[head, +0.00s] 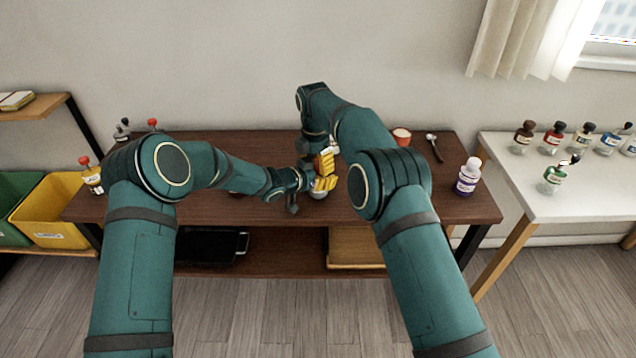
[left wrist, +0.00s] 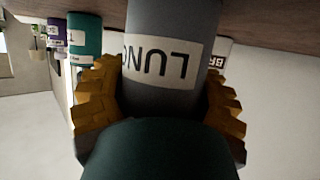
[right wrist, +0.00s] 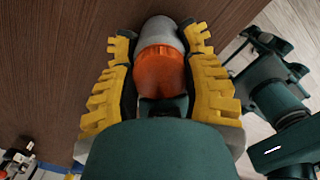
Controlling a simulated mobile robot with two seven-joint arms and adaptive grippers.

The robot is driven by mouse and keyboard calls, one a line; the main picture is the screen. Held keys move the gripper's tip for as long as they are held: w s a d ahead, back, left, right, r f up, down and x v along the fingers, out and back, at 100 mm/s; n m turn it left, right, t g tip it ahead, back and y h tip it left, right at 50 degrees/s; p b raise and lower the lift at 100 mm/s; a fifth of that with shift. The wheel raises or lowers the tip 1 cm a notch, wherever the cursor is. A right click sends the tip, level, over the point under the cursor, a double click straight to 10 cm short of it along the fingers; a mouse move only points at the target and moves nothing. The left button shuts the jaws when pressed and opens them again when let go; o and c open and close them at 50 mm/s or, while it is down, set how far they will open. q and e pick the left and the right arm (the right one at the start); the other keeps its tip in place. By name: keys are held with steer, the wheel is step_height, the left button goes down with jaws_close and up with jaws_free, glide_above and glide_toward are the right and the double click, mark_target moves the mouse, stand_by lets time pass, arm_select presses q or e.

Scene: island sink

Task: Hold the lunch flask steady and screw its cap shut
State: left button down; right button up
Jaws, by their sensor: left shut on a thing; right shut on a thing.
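The lunch flask (left wrist: 165,20) is a grey cylinder with a pale label, seen upside down in the left wrist view. My left gripper (head: 325,184) reaches it from the side, and its yellow fingers are shut around the grey body. The orange cap (right wrist: 162,70) shows in the right wrist view, with grey flask body (right wrist: 160,32) beyond it. My right gripper (head: 324,162) is above the left one, pointing down, its fingers shut on the orange cap. In the head view the grippers hide most of the flask. The seam between cap and body cannot be made out.
The flask stands over the dark wooden table (head: 275,150). A white table (head: 590,195) with several small bottles stands further right.

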arm_select(q)
steer(key=shift+a+f, duration=0.1)
steer(key=shift+f, duration=0.05)
arm_select(e)
steer(key=m, duration=0.2)
steer(key=shift+m, duration=0.3)
steer(key=o, duration=1.2)
steer(key=shift+o, duration=0.2)
steer(key=shift+s+r, duration=0.1)
steer(key=shift+r, duration=2.15)
